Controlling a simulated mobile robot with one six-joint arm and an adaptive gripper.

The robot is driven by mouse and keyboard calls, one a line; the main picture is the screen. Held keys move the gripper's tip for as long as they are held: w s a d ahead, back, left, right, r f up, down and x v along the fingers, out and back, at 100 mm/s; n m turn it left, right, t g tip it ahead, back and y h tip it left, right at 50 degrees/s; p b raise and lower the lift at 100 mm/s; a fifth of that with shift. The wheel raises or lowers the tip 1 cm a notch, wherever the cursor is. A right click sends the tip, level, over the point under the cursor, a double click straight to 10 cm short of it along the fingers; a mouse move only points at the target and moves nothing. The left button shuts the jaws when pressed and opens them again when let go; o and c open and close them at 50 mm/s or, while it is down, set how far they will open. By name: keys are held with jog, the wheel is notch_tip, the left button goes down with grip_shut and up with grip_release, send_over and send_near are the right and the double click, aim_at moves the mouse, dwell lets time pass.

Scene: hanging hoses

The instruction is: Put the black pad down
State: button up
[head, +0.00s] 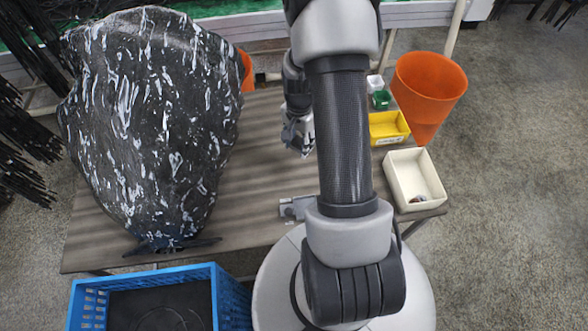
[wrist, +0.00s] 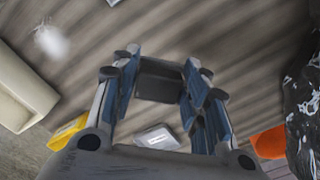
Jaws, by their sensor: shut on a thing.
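The black pad (wrist: 160,83) is a small dark block between the blue-lined fingers of my gripper (wrist: 160,68) in the wrist view. My gripper is shut on it. The wooden table shows behind the pad, and I cannot tell how high the pad is above it. In the head view my gripper (head: 298,135) is over the middle of the table (head: 255,180), partly behind my arm. The pad cannot be made out there.
A large white-flecked black stone (head: 150,120) stands on the table's left. A cream tray (head: 413,180), a yellow bin (head: 388,127) and an orange cone-shaped container (head: 428,88) are at right. A blue crate (head: 225,300) is in front.

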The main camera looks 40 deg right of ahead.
aim_at(298, 173)
notch_tip(298, 173, down, 15)
jog(key=b, duration=0.3)
jog(key=shift+r, duration=0.1)
jog(key=shift+f+b, duration=0.25)
jog(key=shift+b, duration=0.15)
jog(key=o, duration=0.9)
jog(key=shift+o, duration=0.2)
jog(key=shift+r, duration=0.1)
